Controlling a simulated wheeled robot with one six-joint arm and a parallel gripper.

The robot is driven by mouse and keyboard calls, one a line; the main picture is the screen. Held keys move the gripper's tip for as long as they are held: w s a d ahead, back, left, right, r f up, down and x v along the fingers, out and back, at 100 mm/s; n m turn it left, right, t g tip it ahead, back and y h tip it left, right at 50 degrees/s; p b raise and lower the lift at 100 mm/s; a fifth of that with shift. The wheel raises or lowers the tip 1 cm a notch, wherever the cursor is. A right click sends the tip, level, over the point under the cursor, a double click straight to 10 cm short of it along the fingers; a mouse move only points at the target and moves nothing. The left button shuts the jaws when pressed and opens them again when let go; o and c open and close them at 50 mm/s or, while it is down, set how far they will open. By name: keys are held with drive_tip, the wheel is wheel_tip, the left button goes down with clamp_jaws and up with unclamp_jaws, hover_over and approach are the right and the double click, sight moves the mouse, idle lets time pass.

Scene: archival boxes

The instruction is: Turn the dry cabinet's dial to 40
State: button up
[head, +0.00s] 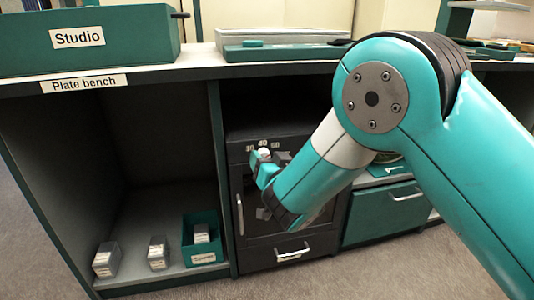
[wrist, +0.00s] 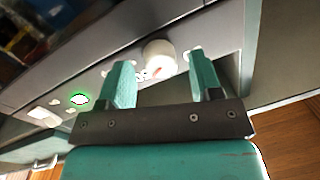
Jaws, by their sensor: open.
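The dry cabinet (head: 320,240) is a dark box with a glass door, standing in the bay under the bench. Its dial (head: 264,154) is a small white knob on the upper front, with numbers above it; 40 is the middle one. In the wrist view the dial (wrist: 158,54) shows round and white with a small reddish mark, and I cannot read its setting. My gripper (wrist: 157,62) is open, its two teal fingers pointing at the panel with the dial between and just beyond their tips. I cannot tell whether they touch it. In the head view my gripper (head: 267,163) partly covers the panel.
A green lit spot (wrist: 78,99) shows on the panel in the wrist view. Left of the cabinet, an open bay holds small grey boxes (head: 106,260) and a green tray (head: 187,240). The Studio box (head: 125,40) stands on the plate bench (head: 180,75). A green drawer (head: 375,215) is at right.

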drive_tip(key=shift+w+a, duration=0.1)
drive_tip(key=shift+w, duration=0.1)
drive_tip(key=c, duration=0.9)
